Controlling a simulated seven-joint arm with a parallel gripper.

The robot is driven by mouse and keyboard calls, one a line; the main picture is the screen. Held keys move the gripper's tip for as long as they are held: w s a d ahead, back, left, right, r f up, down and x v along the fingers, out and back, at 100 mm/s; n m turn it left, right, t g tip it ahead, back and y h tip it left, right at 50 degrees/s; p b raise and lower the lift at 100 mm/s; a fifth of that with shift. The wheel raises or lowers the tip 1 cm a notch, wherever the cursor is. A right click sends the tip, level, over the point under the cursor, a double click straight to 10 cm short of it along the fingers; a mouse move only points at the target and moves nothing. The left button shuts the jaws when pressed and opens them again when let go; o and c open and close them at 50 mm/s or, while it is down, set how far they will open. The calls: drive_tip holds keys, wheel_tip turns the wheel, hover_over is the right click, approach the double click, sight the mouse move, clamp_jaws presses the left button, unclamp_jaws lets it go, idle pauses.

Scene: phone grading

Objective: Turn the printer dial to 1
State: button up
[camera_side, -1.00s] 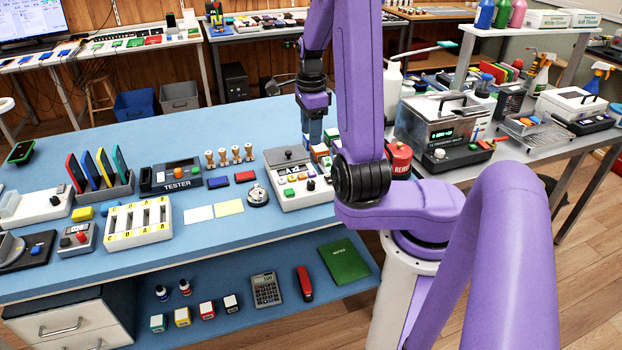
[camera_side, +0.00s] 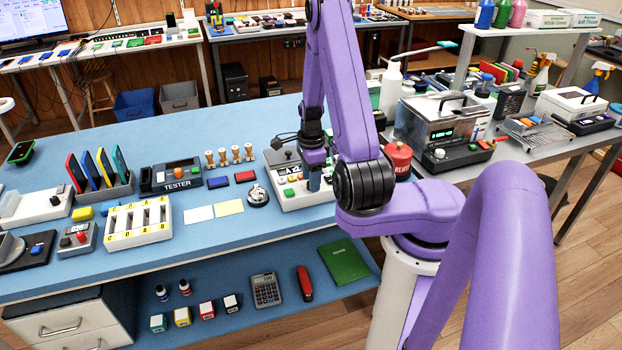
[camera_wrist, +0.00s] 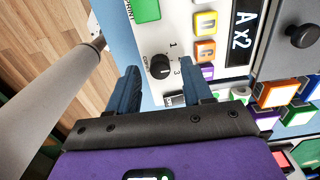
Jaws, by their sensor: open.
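The printer (camera_side: 290,195) is a pale box with a dark display and coloured buttons, at the back right of the blue bench in the side view. Its black dial (camera_wrist: 160,66) shows in the wrist view on the pale panel, with the printed marks 1 and 3 beside it. My gripper (camera_wrist: 163,85) is open, its two blue fingers pointing at the panel with the dial between and slightly beyond their tips. I cannot tell whether a finger touches the dial. In the side view my gripper (camera_side: 314,182) is low over the printer's right part and hides the dial.
A display reading A x2 (camera_wrist: 242,27) and a column of coloured buttons (camera_wrist: 206,48) lie right of the dial. A black knob (camera_wrist: 303,36) stands at the far right. A silver bell (camera_side: 257,195) stands left of the printer, and a red can (camera_side: 398,158) to its right.

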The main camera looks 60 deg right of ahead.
drive_tip(key=shift+f, duration=0.4)
clamp_jaws()
drive_tip(key=shift+n, duration=0.3)
drive_tip(key=n, duration=0.3)
drive_tip(key=shift+n, duration=0.3)
drive_tip(key=n, duration=0.4)
drive_tip(key=shift+n, duration=0.3)
